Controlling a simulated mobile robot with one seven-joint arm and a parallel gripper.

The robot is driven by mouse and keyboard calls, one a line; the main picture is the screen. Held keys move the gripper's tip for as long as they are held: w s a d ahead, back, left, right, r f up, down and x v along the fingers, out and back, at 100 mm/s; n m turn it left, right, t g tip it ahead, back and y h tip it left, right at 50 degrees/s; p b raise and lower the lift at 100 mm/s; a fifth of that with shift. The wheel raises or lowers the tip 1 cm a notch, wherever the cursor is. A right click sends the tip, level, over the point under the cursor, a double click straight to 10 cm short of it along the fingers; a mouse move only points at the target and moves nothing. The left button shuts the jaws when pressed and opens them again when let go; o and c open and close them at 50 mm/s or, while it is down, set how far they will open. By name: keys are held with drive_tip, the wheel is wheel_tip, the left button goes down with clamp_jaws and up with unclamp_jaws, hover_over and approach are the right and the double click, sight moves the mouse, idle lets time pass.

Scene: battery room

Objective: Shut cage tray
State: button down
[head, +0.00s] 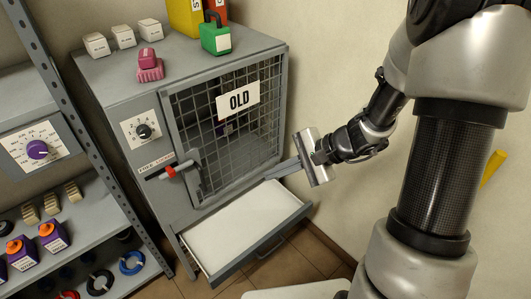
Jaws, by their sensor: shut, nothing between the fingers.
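The cage cabinet (146,80) is a grey box with a wire-mesh door (226,125) carrying an "OLD" sign (238,99). The mesh door looks closed. Below it, the cage tray (237,223) is pulled out toward the front, showing its empty white bottom. The tray's dark front handle (268,248) is at its lower right edge. My gripper (280,171) is shut and empty. Its fingers point left, close to the lower right corner of the mesh door and above the back right part of the tray. I cannot tell whether the fingertips touch the cabinet.
A red-tipped latch handle (170,172) sticks out at the door's left. White blocks (123,36), a pink item (149,66) and a green container (215,38) stand on top. A shelf rack (70,205) is at left. The wall (333,75) is close at right.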

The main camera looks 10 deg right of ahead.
drive_tip(key=w+d+f+m+t+b, duration=0.1)
drive_tip(key=d+f+m, duration=0.15)
drive_tip(key=f, duration=0.55)
drive_tip(key=w+d+f+m+t+b, duration=0.1)
drive_tip(key=d+f+m+b, duration=0.1)
drive_tip(key=f+m, duration=0.35)
drive_tip(key=w+d+f+m+t+b, duration=0.1)
drive_tip(key=d+f+m+t, duration=0.1)
drive_tip(key=f, duration=0.8)
drive_tip(key=s+d+f+m+h+b, duration=0.1)
drive_tip(key=s+d+f+m+h, duration=0.2)
drive_tip(key=f, duration=0.6)
drive_tip(key=s+f+m+h+b, duration=0.1)
drive_tip(key=s+f+m, duration=0.25)
drive_tip(key=f, duration=0.45)
drive_tip(key=b, duration=0.2)
approach(273, 236)
wheel_tip(273, 236, down, 4)
drive_tip(key=shift+w+a+f+m+b, duration=0.1)
drive_tip(key=shift+w+a+m+b, duration=0.05)
drive_tip(key=shift+w+a, duration=0.55)
drive_tip(key=shift+w+a+f+m+b, duration=0.15)
drive_tip(key=shift+w+a, duration=0.2)
drive_tip(key=shift+w, duration=0.55)
drive_tip(key=shift+w, duration=0.1)
